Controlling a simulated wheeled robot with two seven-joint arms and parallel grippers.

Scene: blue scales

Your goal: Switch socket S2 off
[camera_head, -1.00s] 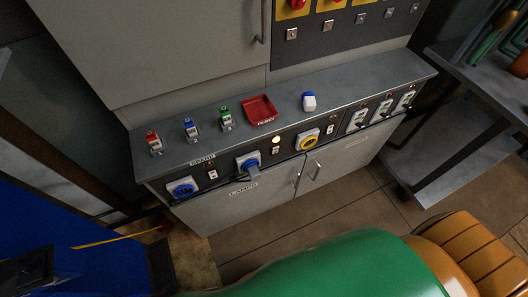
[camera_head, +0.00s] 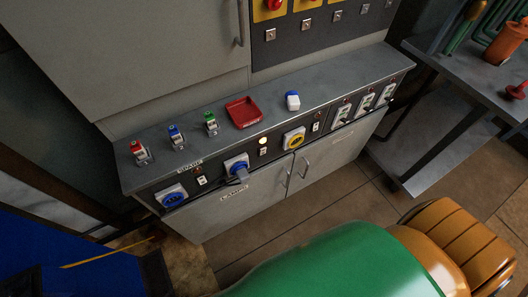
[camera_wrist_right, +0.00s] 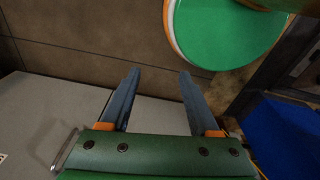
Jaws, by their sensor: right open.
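A dark panel along the cabinet front carries the sockets. A blue socket (camera_head: 172,198) is at the left, a blue socket with a grey plug (camera_head: 237,170) in the middle, and a yellow socket (camera_head: 294,139) to the right. Rocker switches sit beside them: a left switch (camera_head: 201,181), a middle switch (camera_head: 263,152) under a bright lit lamp (camera_head: 263,140), and a right switch (camera_head: 316,127). I cannot read any S2 mark. My right gripper (camera_wrist_right: 159,72) is open and empty in the right wrist view, in front of a pale cabinet surface and the tiled floor. My left gripper is not in view.
Cabinet doors with handles (camera_head: 289,179) are below. A side table (camera_head: 480,85) stands at the right. Tiled floor (camera_head: 325,210) lies open in front.

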